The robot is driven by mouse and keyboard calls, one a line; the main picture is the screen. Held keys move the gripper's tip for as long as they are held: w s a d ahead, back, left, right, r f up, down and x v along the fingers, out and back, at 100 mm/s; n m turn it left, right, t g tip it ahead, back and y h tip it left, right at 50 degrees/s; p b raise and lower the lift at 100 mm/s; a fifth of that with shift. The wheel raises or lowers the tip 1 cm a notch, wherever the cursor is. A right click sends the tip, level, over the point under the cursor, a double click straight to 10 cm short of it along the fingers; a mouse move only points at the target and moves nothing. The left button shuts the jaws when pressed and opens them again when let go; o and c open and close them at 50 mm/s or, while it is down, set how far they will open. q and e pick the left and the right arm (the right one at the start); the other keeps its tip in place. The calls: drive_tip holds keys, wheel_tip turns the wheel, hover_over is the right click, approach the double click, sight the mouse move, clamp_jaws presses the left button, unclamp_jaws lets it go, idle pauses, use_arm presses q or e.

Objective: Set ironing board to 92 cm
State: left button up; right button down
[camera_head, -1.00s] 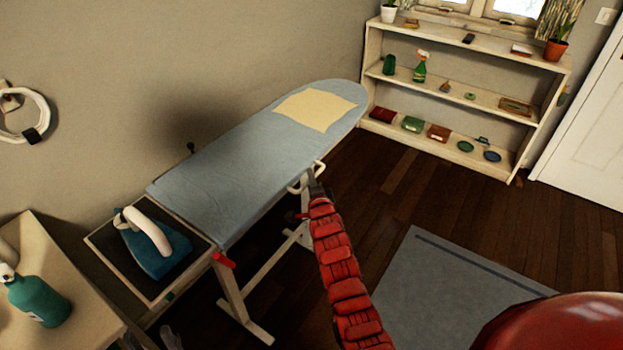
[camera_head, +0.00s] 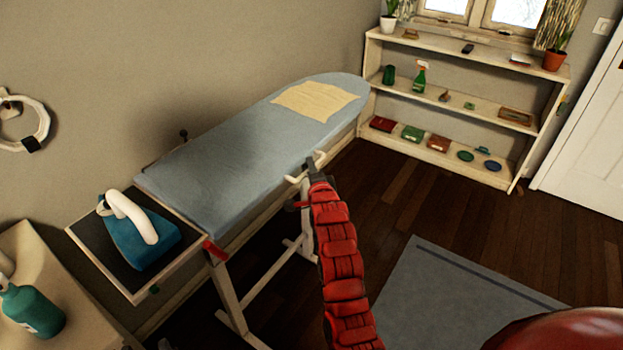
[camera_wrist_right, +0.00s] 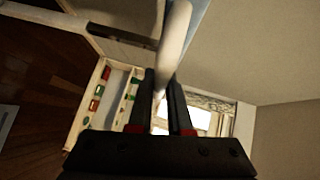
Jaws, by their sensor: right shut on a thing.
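The ironing board (camera_head: 245,145) stands along the wall with a blue cover and a pale yellow cloth (camera_head: 318,100) lying flat near its far end. A white handle bar (camera_head: 297,179) sticks out from the board's near side. My right gripper (camera_head: 312,165) is at this handle, under the board's edge. In the right wrist view its two dark fingers (camera_wrist_right: 160,95) are shut on the white bar (camera_wrist_right: 174,45). A red lever (camera_head: 215,251) shows at the board's left end. My left gripper is out of view.
An iron (camera_head: 140,232) sits on the rest at the board's left end. A table (camera_head: 60,265) with a green bottle (camera_head: 32,310) is at lower left. A shelf (camera_head: 465,105) stands at the back right. A grey mat (camera_head: 440,300) lies on the floor.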

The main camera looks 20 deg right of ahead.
drive_tip(key=c, duration=0.8)
unclamp_jaws()
drive_tip(key=shift+r, duration=0.5)
drive_tip(key=shift+c, duration=0.2)
drive_tip(key=shift+f, duration=0.1)
drive_tip(key=shift+f, duration=0.1)
drive_tip(key=shift+s, duration=0.45)
drive_tip(key=p+v, duration=0.2)
drive_tip(key=v, duration=1.4)
drive_tip(key=shift+s, duration=0.3)
